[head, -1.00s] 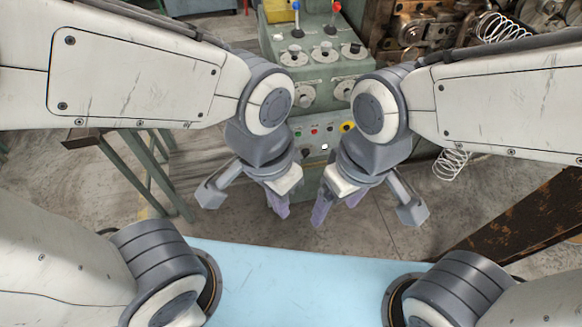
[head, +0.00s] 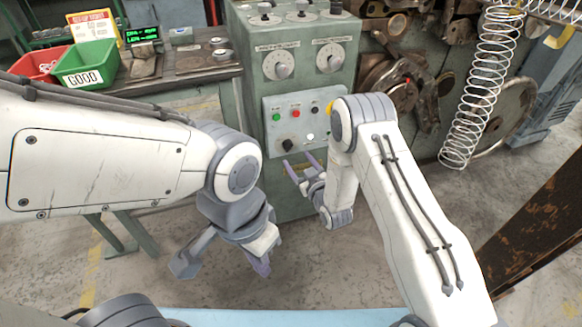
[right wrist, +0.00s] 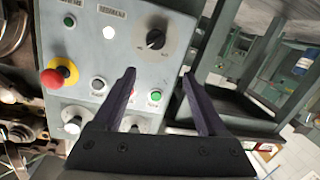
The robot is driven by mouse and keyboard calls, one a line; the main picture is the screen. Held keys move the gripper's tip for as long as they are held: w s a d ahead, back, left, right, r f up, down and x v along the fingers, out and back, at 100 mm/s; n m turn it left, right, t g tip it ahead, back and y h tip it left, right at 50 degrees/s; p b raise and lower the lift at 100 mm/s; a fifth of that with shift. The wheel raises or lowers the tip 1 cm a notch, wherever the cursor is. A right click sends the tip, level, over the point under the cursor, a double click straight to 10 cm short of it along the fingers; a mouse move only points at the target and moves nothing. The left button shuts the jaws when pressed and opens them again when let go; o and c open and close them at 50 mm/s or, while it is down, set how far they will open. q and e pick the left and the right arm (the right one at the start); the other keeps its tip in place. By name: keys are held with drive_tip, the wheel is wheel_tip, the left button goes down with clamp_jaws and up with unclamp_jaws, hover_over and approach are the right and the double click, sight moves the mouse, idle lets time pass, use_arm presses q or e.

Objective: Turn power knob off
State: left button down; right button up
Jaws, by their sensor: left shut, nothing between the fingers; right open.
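A black knob (head: 287,145) sits at the lower left of the light grey control panel (head: 272,103) on the green machine. In the right wrist view, which shows the panel upside down, the black knob (right wrist: 155,39) sits on a round grey plate; I cannot read its label. My right gripper (head: 299,160) is open and empty just in front of the knob and below it in the head view. In the right wrist view its fingers (right wrist: 158,73) are spread, apart from the knob. My left gripper (head: 262,268) is shut and empty, low and left of the machine.
The panel also has small buttons and a red-and-yellow emergency button (right wrist: 60,73). Two dials (head: 278,65) sit above. A bench (head: 185,82) with red and green bins (head: 88,68) stands left. A hanging spring (head: 480,90) is right. Floor in front is clear.

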sight(290, 149)
drive_tip(key=shift+t, duration=0.6)
drive_tip(key=w+f, duration=0.1)
drive_tip(key=w, duration=0.2)
drive_tip(key=w+a+f+b, duration=0.1)
drive_tip(key=w, duration=0.2)
drive_tip(key=w+a+f+b, duration=0.1)
drive_tip(key=w, duration=0.2)
drive_tip(key=shift+a, duration=0.15)
clamp_jaws()
use_arm(q)
wheel_tip(290, 149, down, 4)
drive_tip(key=shift+r, duration=0.25)
